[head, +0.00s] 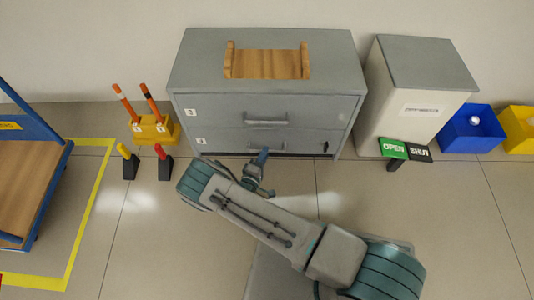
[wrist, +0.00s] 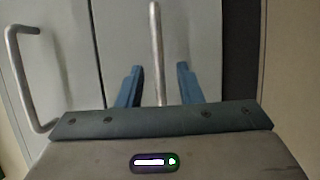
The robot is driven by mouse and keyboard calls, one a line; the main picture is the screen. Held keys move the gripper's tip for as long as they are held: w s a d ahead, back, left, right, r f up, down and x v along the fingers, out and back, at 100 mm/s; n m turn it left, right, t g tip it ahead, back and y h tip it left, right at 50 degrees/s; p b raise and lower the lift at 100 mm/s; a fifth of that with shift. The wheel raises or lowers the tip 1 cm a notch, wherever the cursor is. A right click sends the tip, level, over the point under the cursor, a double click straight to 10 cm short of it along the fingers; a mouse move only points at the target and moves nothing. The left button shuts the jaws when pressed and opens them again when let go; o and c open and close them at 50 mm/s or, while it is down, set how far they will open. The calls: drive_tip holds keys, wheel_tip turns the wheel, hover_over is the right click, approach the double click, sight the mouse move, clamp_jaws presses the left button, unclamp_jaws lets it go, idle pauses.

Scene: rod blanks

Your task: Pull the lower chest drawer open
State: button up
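The grey chest (head: 190,75) stands against the wall with two drawers. The lower drawer (head: 222,143) is marked by a small label and looks shut. Its bar handle (head: 280,147) is partly hidden by my gripper (head: 260,160) in the head view. In the wrist view, the lower handle (wrist: 156,45) runs between the two blue fingers of my gripper (wrist: 159,85), with a gap on each side. The fingers are open. The upper drawer's handle (head: 266,121) is clear of the gripper; it also shows in the wrist view (wrist: 20,75) at the left.
A wooden tray (head: 267,64) sits on the chest. A grey-topped bin (head: 420,65) and OPEN/SHUT signs (head: 393,149) stand at right, beside blue (head: 470,133) and yellow bins. Floor before the chest is mostly free.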

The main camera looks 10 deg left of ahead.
drive_tip(key=shift+w+d, duration=0.15)
drive_tip(key=shift+w, duration=1.05)
clamp_jaws()
drive_tip(key=shift+d, duration=0.1)
drive_tip(key=shift+s, duration=0.1)
